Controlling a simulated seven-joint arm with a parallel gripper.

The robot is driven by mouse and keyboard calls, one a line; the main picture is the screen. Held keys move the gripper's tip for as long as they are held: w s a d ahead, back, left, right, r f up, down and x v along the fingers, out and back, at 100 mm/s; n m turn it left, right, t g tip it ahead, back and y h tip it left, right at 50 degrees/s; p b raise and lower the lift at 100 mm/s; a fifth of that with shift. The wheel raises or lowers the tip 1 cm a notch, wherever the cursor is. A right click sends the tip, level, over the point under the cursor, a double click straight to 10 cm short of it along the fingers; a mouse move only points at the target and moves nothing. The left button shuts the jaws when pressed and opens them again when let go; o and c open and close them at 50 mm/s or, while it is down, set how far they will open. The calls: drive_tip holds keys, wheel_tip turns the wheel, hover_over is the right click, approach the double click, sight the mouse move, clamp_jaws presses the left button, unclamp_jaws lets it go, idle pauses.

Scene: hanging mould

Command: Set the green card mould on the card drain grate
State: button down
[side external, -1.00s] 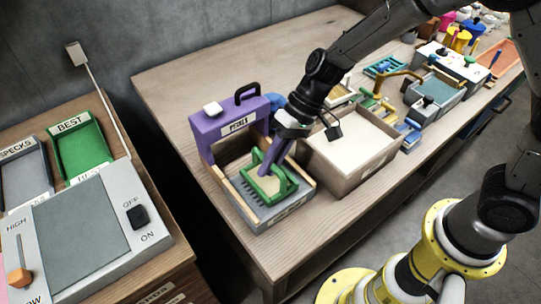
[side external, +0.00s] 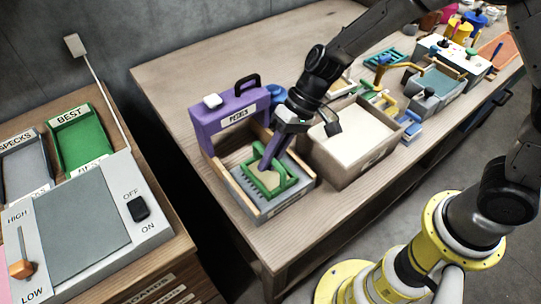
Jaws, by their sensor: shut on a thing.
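The green card mould (side external: 268,182) is a green frame with a raised handle and a pale inside. The fingers hide part of the handle, and the mould hides much of the grate.
A purple press frame (side external: 222,121) with a black handle stands just behind the grate. A box of pale pulp (side external: 350,138) stands close on the right. A grey panel with switches (side external: 90,225) and a green tray (side external: 82,142) are on the left bench.

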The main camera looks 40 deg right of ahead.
drive_tip(key=shift+f, duration=0.15)
drive_tip(key=c, duration=0.8)
unclamp_jaws()
drive_tip(key=shift+o, duration=0.2)
drive_tip(key=s+d+r+t, duration=0.1)
drive_tip(key=d+r, duration=0.4)
drive_tip(key=r, duration=0.4)
drive_tip(key=s+d+r+t, duration=0.1)
drive_tip(key=d+r, duration=0.4)
drive_tip(key=r, duration=0.4)
drive_tip(key=s+d+t+h, duration=0.3)
drive_tip(key=s+d+h, duration=0.3)
drive_tip(key=s+d, duration=0.7)
drive_tip(key=s, duration=0.4)
drive_tip(key=shift+d+f+t+h, duration=0.25)
drive_tip(key=shift+f+t+h, duration=0.15)
